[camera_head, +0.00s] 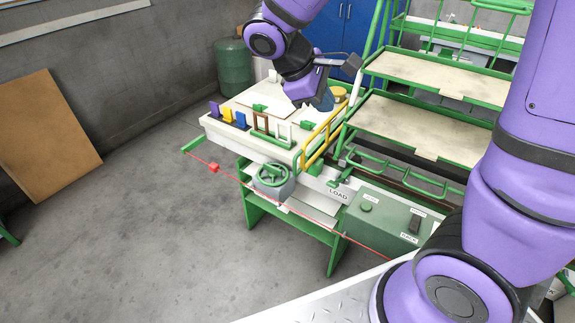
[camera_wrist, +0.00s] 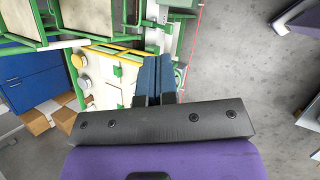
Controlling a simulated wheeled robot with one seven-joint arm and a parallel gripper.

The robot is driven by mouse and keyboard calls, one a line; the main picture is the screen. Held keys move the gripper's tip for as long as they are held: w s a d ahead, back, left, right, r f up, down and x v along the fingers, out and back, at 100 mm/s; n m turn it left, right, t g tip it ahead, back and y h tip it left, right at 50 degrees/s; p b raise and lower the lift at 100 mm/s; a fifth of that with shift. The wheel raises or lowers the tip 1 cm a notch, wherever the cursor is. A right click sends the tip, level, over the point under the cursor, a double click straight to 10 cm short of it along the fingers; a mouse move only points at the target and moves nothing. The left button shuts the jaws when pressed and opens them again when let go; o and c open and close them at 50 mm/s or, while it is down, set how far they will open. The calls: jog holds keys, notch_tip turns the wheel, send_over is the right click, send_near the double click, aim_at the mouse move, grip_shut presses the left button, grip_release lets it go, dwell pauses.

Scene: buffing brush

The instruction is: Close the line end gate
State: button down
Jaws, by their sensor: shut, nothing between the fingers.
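A yellow barred gate (camera_head: 322,137) stands upright along the right edge of the white-topped bench (camera_head: 222,131), beside the green rack; I take it to be the line end gate. In the wrist view a yellow rail (camera_wrist: 122,49) runs left of my fingers, seemingly the same gate. I cannot tell whether it is latched. My gripper (camera_head: 325,103) is above the far part of the bench, behind the gate in the head view. In the wrist view my gripper (camera_wrist: 160,66) has its two blue fingers together, with nothing between them. The fingers hide part of the bench.
A green rack with beige shelves (camera_head: 425,125) stands right of the gate. A handwheel (camera_head: 271,174) and a green control box (camera_head: 385,222) are at the bench front. Small coloured plates and upright frames stand on the bench. A red line (camera_head: 228,173) crosses the front.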

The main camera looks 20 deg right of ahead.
jog(key=w+a+f+n+t+h, duration=0.1)
jog(key=w+a+f+n+h, duration=0.45)
jog(key=f, duration=0.55)
jog(key=n+t, duration=0.5)
jog(key=n, duration=0.3)
send_near(294, 163)
jog(key=shift+h, duration=0.25)
jog(key=x, duration=0.3)
jog(key=f+x, duration=0.1)
jog(key=x, duration=0.2)
jog(key=shift+a, duration=0.15)
jog(key=shift+w+d, duration=0.3)
jog(key=shift+d, duration=0.25)
jog(key=shift+d, duration=0.1)
jog(key=w+d, duration=0.2)
jog(key=d, duration=0.1)
jog(key=w+d, duration=0.5)
jog(key=d, duration=0.2)
jog(key=shift+w+d+r, duration=0.1)
jog(key=shift+w, duration=0.2)
jog(key=shift+d, duration=0.15)
